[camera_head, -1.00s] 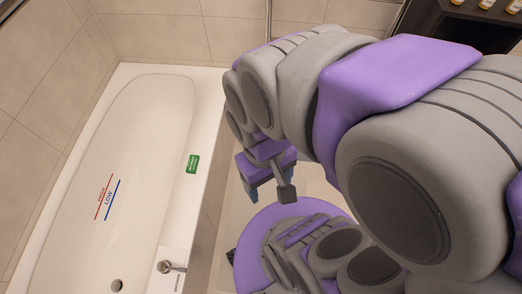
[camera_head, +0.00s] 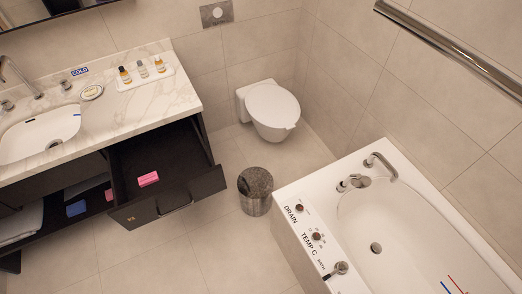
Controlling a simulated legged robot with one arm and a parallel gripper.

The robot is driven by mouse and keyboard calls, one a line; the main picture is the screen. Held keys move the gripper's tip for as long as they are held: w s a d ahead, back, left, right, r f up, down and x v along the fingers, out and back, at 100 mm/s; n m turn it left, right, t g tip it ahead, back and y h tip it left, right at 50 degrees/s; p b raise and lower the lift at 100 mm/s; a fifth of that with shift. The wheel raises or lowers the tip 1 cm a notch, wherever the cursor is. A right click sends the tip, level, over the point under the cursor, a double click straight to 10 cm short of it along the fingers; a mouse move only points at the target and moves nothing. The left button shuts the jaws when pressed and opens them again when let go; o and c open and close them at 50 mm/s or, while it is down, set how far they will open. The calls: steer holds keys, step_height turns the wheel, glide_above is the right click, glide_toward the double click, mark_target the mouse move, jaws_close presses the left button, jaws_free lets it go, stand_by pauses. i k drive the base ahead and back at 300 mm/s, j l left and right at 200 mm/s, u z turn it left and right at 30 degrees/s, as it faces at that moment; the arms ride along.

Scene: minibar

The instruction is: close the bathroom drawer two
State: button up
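A dark drawer (camera_head: 168,207) stands pulled out from under the right end of the marble vanity counter (camera_head: 150,100). Its front carries a metal handle (camera_head: 175,208) and a small mark at its left end that I cannot read. A pink item (camera_head: 148,179) lies inside the open drawer. My gripper and arm are not in the view now, so where the gripper is relative to the drawer does not show.
A round bin (camera_head: 255,191) stands on the floor just right of the drawer. The toilet (camera_head: 271,110) is behind it and the bathtub (camera_head: 296,227) is at right. An open shelf left of the drawer holds a blue item (camera_head: 76,208) and a towel (camera_head: 20,221). Floor in front is clear.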

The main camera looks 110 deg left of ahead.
mark_target(188, 175)
steer(key=u, duration=4.55)
